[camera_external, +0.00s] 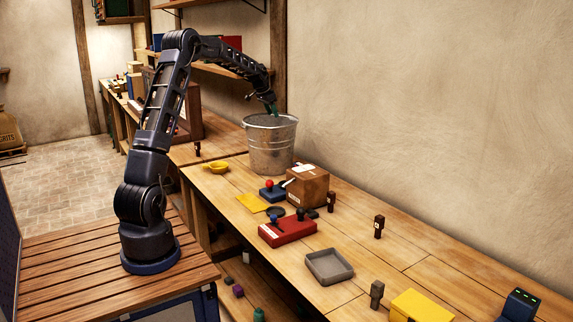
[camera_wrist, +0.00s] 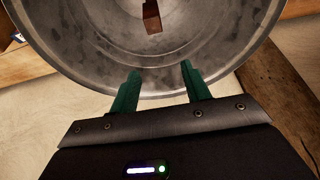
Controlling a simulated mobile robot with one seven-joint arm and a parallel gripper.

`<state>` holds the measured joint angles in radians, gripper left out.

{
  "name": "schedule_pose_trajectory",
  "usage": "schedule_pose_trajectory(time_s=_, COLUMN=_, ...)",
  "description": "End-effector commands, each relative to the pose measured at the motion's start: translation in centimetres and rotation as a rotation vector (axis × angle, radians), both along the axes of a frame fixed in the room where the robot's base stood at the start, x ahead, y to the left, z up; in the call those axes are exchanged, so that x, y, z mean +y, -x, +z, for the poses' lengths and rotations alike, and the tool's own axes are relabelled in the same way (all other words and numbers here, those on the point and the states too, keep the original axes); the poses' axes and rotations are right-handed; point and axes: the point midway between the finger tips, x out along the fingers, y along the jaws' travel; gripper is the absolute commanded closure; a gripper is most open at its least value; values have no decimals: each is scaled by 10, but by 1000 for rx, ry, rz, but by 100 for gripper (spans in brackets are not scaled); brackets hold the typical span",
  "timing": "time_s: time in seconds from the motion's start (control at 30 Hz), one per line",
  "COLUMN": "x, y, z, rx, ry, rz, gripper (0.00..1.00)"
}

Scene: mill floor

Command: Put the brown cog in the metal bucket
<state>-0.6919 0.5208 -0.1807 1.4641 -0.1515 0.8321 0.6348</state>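The metal bucket (camera_external: 271,150) stands on the bench near the wall, and its grey inside fills the upper part of the wrist view (camera_wrist: 90,50). My gripper (camera_external: 273,111) is over the bucket's mouth, pointing down. Its green fingers (camera_wrist: 161,68) are apart with nothing between them. A small brown object (camera_wrist: 152,17) lies inside the bucket, beyond the fingertips and apart from them. It looks blocky, and I cannot tell for certain that it is the brown cog. The bucket wall hides it in the external view.
A cardboard box (camera_external: 307,187), a yellow bowl (camera_external: 217,167), a red control box (camera_external: 288,229) and a grey tray (camera_external: 329,267) sit nearer on the bench. Small dark brown figures (camera_external: 379,227) stand there too. The wall is close behind the bucket.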

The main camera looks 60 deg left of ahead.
Motion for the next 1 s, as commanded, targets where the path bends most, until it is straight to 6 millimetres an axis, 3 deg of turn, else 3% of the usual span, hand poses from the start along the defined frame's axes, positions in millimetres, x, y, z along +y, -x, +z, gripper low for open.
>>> schedule_pose_trajectory(time_s=0.6, x=0, y=0, z=1, rx=0, ry=0, rz=0, gripper=53)
schedule_pose_trajectory(time_s=1.0, x=0, y=0, z=45, rx=-2, ry=-2, rz=1, gripper=53)
